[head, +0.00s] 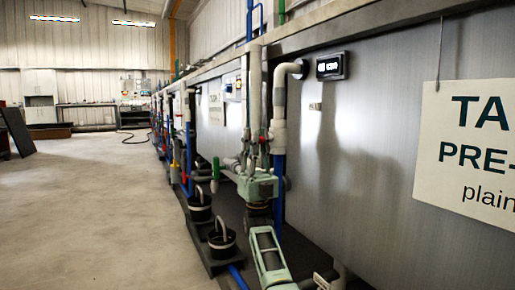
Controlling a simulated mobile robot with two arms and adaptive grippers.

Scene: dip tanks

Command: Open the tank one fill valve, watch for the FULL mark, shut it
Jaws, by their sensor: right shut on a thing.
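My right gripper (262,140) points up beside a grey-white pipe with an elbow (290,70) on the tank wall. Its dark fingers are shut at the pipe's fitting, on what looks like the fill valve handle; the fingers and wrist mostly hide the handle. The handle's exact angle cannot be told. The grey tank (380,150) fills the right side. A small dark display (331,66) with lit characters is on the tank wall; its text is too small to read surely. A hanging sign (470,150) reads "TA", "PRE-" and "plain", cut off at the right edge. My left gripper is out of view.
A green-handled lever (215,170) sits left of my wrist. Two black buckets (221,240) stand on a dark strip along the tanks. More pipes and valves run down the row. The concrete floor (100,210) at left is open. A dark panel (17,130) leans at far left.

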